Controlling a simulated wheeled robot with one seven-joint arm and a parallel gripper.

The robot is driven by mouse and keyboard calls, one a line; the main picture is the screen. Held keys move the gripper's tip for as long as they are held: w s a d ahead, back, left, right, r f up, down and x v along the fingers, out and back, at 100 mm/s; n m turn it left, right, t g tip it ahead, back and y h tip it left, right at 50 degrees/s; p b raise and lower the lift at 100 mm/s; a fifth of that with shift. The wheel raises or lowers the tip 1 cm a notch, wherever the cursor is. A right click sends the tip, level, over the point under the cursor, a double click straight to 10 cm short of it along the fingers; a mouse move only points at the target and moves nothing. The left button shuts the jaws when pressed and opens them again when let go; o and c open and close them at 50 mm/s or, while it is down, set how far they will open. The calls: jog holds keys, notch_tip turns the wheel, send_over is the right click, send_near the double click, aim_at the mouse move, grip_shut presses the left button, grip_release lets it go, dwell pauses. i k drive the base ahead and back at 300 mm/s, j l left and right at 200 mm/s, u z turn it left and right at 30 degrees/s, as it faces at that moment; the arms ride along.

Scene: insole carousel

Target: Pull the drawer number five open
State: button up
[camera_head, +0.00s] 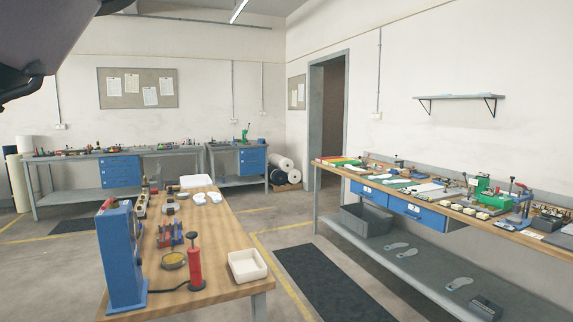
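Several blue drawers are in view, and all look shut. Two blue drawers with white labels hang under the right workbench: a left one (369,193) and a right one (418,213). A blue drawer unit (120,171) sits under the back left bench, and another blue drawer unit (252,161) sits under the bench in the back corner. The labels are too small to read, so I cannot tell which drawer is number five. Part of my arm shows at the top left corner; my gripper's fingertips are not visible.
A wooden table (222,240) stands close in front, with a blue device (121,256), a red pump (195,264) and a white tray (247,266). A grey bin (365,220) is under the right bench. A dark floor mat (330,283) lies in the free aisle between.

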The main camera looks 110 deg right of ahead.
aim_at(249, 159)
jog(key=z, duration=3.4)
jog(key=j+u, duration=0.25)
jog(key=u, duration=0.25)
jog(key=i+j+u, duration=0.35)
jog(key=j, duration=0.25)
jog(key=i+j+u, duration=0.3)
jog(key=j, duration=0.25)
jog(key=i+j+u, duration=0.35)
jog(key=i+j, duration=0.2)
jog(key=i, duration=0.15)
jog(key=i+j, duration=0.15)
jog(key=i, duration=0.25)
jog(key=i+j+u, duration=0.1)
jog(key=i, duration=0.25)
jog(key=i+l+z, duration=0.1)
jog(key=i+z, duration=0.2)
jog(key=i, duration=0.3)
jog(key=i+z, duration=0.3)
jog(key=i, duration=0.25)
jog(key=i+j+z, duration=0.2)
jog(key=i+z, duration=0.15)
jog(key=i, duration=0.2)
jog(key=i+z, duration=0.1)
jog(key=i, duration=4.05)
jog(key=j, duration=0.1)
